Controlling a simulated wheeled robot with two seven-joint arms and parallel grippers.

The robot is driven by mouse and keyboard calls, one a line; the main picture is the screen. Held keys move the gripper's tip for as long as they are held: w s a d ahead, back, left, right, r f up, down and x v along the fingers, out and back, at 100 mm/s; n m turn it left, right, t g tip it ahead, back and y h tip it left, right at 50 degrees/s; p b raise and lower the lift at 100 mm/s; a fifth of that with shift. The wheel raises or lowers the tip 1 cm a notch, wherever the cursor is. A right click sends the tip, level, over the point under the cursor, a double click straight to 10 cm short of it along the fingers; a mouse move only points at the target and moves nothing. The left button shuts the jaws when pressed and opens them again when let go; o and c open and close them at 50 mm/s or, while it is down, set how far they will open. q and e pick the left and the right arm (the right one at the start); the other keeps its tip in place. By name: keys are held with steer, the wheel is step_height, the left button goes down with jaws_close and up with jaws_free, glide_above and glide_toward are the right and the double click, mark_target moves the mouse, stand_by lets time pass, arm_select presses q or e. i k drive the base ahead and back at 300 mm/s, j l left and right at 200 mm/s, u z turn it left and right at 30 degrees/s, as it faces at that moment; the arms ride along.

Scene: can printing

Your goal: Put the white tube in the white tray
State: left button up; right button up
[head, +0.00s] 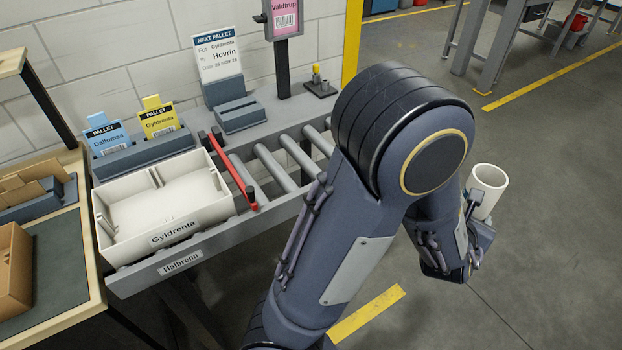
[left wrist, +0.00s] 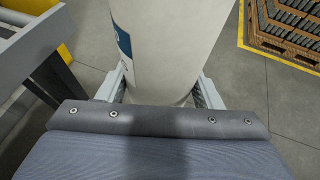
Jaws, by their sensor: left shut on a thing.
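The white tube (head: 490,177) is upright, with its open round top facing up, at the right of the head view. My left gripper (head: 477,228) is shut on it, out over the floor and far to the right of the tray. In the left wrist view the tube (left wrist: 170,45) stands between the two fingers of the gripper (left wrist: 158,92), with part of a dark blue mark on its side. The white tray (head: 192,231), labelled "Gyldrenta", sits on the left end of the roller conveyor. Its visible inside is empty. My right gripper is not in view.
A red bar (head: 232,172) lies across the conveyor beside the tray's right side. Behind the tray stands a grey holder (head: 147,155) with blue and yellow cards. A wooden-edged bench (head: 70,255) with brown boxes is at the left. Open floor surrounds the tube.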

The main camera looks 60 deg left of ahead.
mark_target(141, 212)
steer(key=i+u, duration=0.2)
steer(key=u, duration=0.2)
steer(key=i+l+u, duration=0.1)
steer(key=i+u, duration=0.15)
steer(key=u, duration=0.15)
steer(key=i+l+u, duration=0.1)
steer(key=u, duration=0.3)
steer(key=i+l+u, duration=0.25)
steer(key=u, duration=0.15)
